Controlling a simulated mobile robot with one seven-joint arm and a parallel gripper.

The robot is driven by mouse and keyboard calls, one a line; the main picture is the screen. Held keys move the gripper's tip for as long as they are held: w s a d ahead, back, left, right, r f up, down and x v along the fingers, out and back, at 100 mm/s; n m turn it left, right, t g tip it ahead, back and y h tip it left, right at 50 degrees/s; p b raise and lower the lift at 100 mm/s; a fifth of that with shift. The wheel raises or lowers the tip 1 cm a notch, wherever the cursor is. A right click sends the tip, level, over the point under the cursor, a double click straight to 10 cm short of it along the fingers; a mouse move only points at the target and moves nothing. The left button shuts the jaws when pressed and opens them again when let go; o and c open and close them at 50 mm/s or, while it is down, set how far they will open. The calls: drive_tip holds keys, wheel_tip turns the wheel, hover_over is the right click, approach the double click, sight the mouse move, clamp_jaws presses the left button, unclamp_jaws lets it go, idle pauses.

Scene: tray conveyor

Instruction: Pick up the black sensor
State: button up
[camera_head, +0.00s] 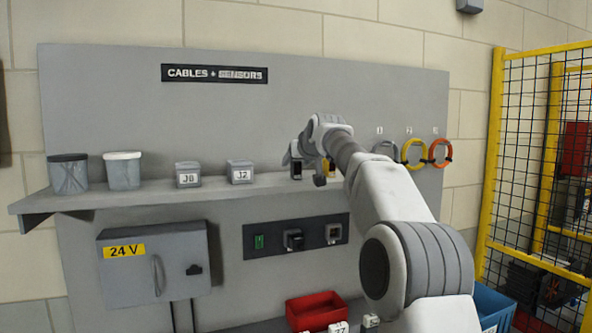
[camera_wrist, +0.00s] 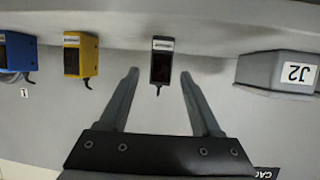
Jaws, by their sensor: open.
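The black sensor (camera_wrist: 162,62) is a small dark block with a pale label and a short black cable. In the wrist view it stands at the shelf, between the directions of my two fingertips. My gripper (camera_wrist: 159,76) is open, with one finger to each side of the sensor; I cannot tell whether the tips reach around it. In the head view the black sensor (camera_head: 296,170) shows on the shelf, just below my gripper (camera_head: 298,158), which partly covers it.
In the wrist view a yellow sensor (camera_wrist: 81,55) and a blue sensor (camera_wrist: 17,52) stand to the left, and the grey J2 box (camera_wrist: 277,73) to the right. The shelf (camera_head: 265,191) also holds a J8 box (camera_head: 188,175) and two tubs. Cable coils (camera_head: 414,153) hang at the right.

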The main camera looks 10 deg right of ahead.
clamp_jaws()
drive_tip(key=shift+r, duration=0.15)
